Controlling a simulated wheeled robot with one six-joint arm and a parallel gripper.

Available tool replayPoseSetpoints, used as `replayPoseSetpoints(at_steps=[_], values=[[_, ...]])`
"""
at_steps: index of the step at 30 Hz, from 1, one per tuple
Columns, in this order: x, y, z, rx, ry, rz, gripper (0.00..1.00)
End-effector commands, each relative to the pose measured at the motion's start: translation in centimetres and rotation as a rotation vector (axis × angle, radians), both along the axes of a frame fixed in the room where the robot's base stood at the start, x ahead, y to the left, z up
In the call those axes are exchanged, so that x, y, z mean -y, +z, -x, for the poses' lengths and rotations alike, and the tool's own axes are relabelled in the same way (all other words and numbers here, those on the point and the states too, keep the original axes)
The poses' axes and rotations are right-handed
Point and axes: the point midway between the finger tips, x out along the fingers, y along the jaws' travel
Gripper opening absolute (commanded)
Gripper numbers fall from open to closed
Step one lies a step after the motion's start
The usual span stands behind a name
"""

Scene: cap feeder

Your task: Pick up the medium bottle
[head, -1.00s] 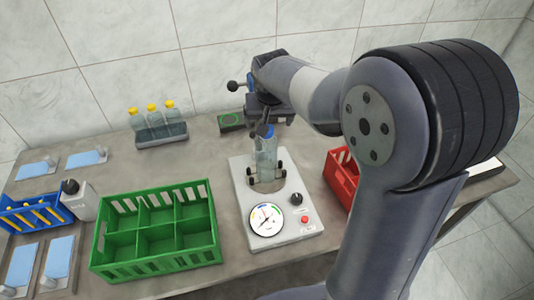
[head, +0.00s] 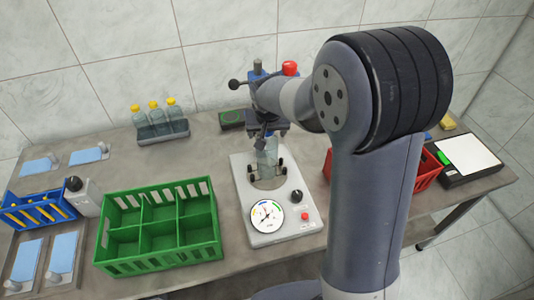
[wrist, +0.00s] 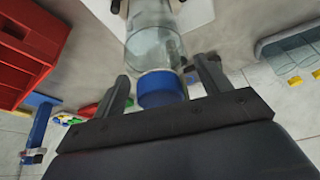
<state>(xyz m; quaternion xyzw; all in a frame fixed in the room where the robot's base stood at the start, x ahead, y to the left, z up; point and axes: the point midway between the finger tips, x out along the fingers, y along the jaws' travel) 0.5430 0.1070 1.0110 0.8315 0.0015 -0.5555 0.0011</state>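A clear bottle (head: 268,158) with a blue cap (wrist: 161,88) stands in the holder of the white dial station (head: 242,200). In the wrist view the clear bottle body (wrist: 152,45) extends away past the cap. My gripper (head: 266,136) is over the top of this bottle. In the wrist view its two fingers (wrist: 163,72) are spread on either side of the cap, with a small gap visible at each side. The cap is mostly hidden by my gripper in the head view. Three yellow-capped bottles (head: 155,119) stand in a grey rack (head: 163,135) at the back.
A green divided crate (head: 158,258) stands left of the station. A red crate (head: 428,172) is on the right, partly behind my arm. A blue stand with a red knob (head: 290,68) is behind my gripper. A blue bin (head: 35,216) is at far left.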

Motion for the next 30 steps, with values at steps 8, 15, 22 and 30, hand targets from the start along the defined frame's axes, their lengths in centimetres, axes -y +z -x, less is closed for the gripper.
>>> replayPoseSetpoints(at_steps=[8,15,22,30], values=[[0.0,0.02,0.0,0.0,0.0,0.0,0.49],[0.0,0.03,0.0,0.0,0.0,0.0,0.29],[0.0,0.03,0.0,0.0,0.0,0.0,0.1],[-0.02,0.15,-0.06,0.003,0.0,-0.001,0.0]])
